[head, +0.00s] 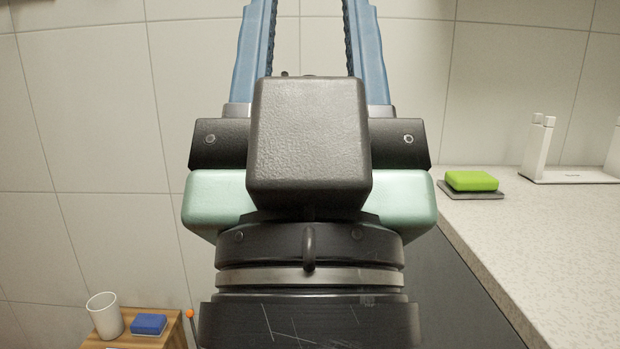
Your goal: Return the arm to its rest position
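My gripper (310,30) fills the middle of the head view, close to the camera. It points up, in front of the tiled wall. Its two blue fingers stand wide apart, with bare wall showing between them. The fingertips are cut off by the top edge of the picture. I see nothing held between the visible parts of the fingers. The gripper's dark body hides part of the wall and the left end of the counter.
A speckled counter (540,240) is on the right. On it are a green sponge (471,181) on a grey dish (485,195) and a white stand (565,177). At lower left, a wooden stool (160,341) bears a white cup (104,315) and a blue block (149,325).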

